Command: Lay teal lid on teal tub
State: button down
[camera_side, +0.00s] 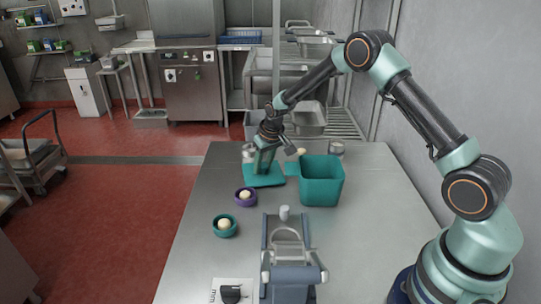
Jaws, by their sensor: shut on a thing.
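The teal tub (322,185) stands upright and open on the steel table, right of my gripper. The teal lid (267,181) is a flat square plate left of the tub. My gripper (263,166) points down over the lid and is shut on it. The fingers hide part of the lid, and I cannot tell whether the lid touches the table or is slightly above it. The inside floor of the tub is hidden.
A purple bowl (246,197) and a teal bowl (224,227), each with a pale ball, stand nearer the front. A grey-blue metal device (290,262) stands front centre, beside a dial panel (232,292). The table's right side is clear.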

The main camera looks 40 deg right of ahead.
aim_at(263, 165)
jog(key=shift+r, duration=2.5)
jog(key=shift+r, duration=0.15)
notch_tip(263, 165, up, 18)
jog(key=s+d+m, duration=0.1)
jog(key=s+d, duration=0.1)
jog(key=s, duration=0.7)
jog(key=s+d+m, duration=0.1)
jog(key=s+d, duration=0.2)
jog(key=s, duration=0.6)
notch_tip(263, 165, down, 11)
jog(key=shift+w+r+h, duration=0.15)
jog(key=shift+r+h, duration=0.05)
jog(key=shift+h, duration=0.1)
jog(key=shift+f, duration=0.45)
